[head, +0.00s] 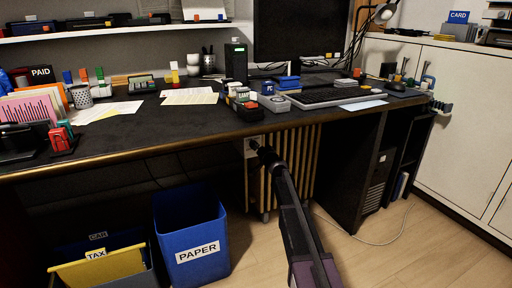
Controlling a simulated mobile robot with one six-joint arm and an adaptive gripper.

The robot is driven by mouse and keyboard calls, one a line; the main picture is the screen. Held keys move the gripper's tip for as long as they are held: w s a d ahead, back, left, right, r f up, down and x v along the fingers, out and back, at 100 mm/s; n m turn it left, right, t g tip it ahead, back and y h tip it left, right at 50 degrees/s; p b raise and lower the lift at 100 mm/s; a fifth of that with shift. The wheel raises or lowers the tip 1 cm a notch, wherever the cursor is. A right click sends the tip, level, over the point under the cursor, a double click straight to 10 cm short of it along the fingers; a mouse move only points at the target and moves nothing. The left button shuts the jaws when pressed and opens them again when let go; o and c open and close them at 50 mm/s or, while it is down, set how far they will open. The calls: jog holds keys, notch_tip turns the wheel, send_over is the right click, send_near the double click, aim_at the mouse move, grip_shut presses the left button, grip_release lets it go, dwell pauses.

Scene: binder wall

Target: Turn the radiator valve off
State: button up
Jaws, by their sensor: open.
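The beige ribbed radiator (303,160) stands under the desk, partly covered by my arm. My arm reaches from the bottom of the head view up and to the left across it. My gripper (257,146) is at the radiator's upper left end, just below the desk edge. It is small and dark here, and its fingers are open. A small pale plate or fitting (249,153) shows right beside the fingertips. I cannot make out the valve clearly; the gripper may hide it. I cannot tell whether the fingers touch anything.
The dark desk (150,137) overhangs the gripper closely. A blue paper bin (190,225) stands left of the radiator, with a yellow tax folder (100,268) beside it. A computer tower (376,180) is on the right. A cable (385,241) lies on the floor.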

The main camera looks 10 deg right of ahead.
jog(key=shift+w+a, duration=0.1)
jog(key=shift+w, duration=0.3)
grip_shut()
